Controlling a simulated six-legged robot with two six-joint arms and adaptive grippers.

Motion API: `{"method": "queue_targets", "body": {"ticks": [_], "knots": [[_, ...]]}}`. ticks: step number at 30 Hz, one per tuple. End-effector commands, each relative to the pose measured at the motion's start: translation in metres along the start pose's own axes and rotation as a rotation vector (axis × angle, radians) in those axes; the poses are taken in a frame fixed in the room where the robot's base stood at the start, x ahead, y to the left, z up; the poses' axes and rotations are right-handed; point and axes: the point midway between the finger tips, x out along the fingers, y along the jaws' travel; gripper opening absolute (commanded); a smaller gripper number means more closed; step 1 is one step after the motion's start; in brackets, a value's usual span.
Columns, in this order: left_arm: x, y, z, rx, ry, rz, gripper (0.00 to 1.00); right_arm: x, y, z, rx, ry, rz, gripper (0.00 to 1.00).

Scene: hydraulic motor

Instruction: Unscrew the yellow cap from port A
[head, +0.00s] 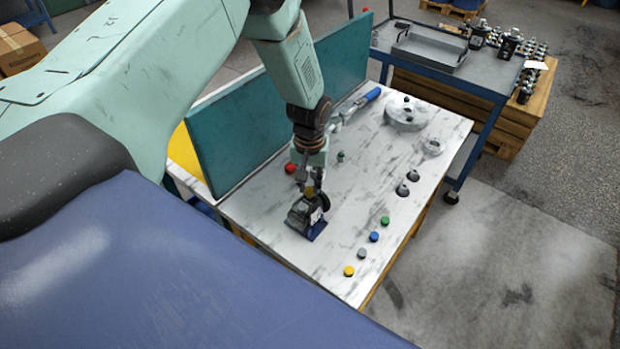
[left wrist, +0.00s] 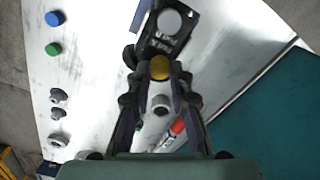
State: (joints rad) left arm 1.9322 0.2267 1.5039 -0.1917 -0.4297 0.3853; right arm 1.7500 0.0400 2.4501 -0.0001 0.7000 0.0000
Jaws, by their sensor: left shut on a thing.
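The hydraulic motor (head: 303,216) is a dark block on a blue base, standing on the marbled table. In the left wrist view the motor (left wrist: 158,42) shows a round grey disc and a label. The yellow cap (left wrist: 160,68) is at the motor's near side, between my left fingers. My left gripper (head: 311,185) points down at the motor from above. In the left wrist view the left gripper (left wrist: 158,80) is shut on the yellow cap. Whether the cap is still threaded in the port cannot be told. My right gripper is not in view.
Loose yellow (head: 349,271), grey (head: 362,253), blue (head: 374,236) and green (head: 384,221) caps lie along the right edge of the table (head: 270,240). A teal panel (head: 235,130) stands behind. A red round thing (head: 290,168) is close to the gripper.

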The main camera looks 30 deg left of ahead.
Motion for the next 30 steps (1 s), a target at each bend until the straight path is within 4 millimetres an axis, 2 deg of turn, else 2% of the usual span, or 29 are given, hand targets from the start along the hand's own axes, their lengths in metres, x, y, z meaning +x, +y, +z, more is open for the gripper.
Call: {"method": "queue_targets", "body": {"ticks": [8,15,16,19,30], "knots": [[-0.001,0.0,-0.003,-0.006,0.006,0.002,0.0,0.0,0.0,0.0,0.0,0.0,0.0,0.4],[-0.004,0.0,-0.003,-0.165,0.005,0.002,0.0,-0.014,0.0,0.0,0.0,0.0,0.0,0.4],[-0.003,0.0,-0.003,-0.16,0.006,0.003,0.23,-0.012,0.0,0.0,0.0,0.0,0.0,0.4],[-0.001,0.0,-0.002,-0.157,0.005,0.002,0.31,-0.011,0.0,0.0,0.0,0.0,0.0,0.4],[-0.001,0.001,0.0,-0.155,0.002,0.001,0.32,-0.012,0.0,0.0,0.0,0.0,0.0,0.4]]}}
